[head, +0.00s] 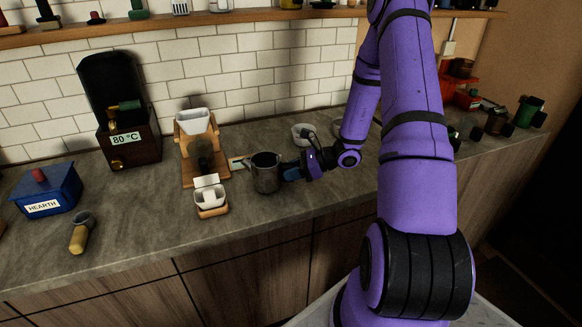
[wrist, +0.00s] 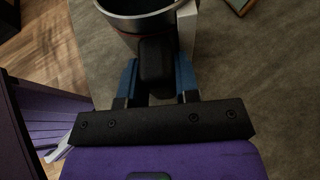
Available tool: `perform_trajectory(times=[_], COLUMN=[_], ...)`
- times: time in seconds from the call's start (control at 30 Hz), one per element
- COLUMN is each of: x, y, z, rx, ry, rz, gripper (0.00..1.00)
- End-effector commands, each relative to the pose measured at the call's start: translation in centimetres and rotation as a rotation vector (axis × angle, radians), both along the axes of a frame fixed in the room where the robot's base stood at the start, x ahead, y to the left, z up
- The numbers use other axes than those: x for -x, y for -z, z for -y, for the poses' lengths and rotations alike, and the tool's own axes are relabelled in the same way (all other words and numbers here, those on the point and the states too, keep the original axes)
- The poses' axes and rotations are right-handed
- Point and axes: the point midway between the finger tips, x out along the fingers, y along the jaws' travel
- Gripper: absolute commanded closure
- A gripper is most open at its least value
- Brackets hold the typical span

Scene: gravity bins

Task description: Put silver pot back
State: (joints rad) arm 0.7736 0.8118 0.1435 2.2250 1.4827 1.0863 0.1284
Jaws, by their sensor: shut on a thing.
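The silver pot (head: 265,174) is a grey metal pitcher, upright at the middle of the counter in the head view. Its rim and upper wall show at the top of the wrist view (wrist: 128,20). My gripper (head: 291,172) reaches it from the right. In the wrist view, the blue fingers of my gripper (wrist: 158,78) are on either side of the pot's black handle (wrist: 157,62) and shut on it. The pot is at or just above the counter surface; I cannot tell if its base touches.
A white cup on a wooden stand (head: 210,200) is close left of the pot. A wooden dripper stand (head: 187,168), a dark 80 °C machine (head: 133,140) and a blue HEARTH box (head: 45,195) stand further left. A white bowl (head: 303,130) is behind my gripper.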

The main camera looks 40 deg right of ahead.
Motion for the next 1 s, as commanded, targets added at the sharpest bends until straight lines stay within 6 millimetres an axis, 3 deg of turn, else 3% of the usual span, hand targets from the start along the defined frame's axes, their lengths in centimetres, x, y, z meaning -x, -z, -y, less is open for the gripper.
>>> perform_trajectory(times=[1.0], x=[-0.04], y=[0.76], z=[0.01], rx=[0.000], ry=[0.000], rz=[0.001], gripper=[1.00])
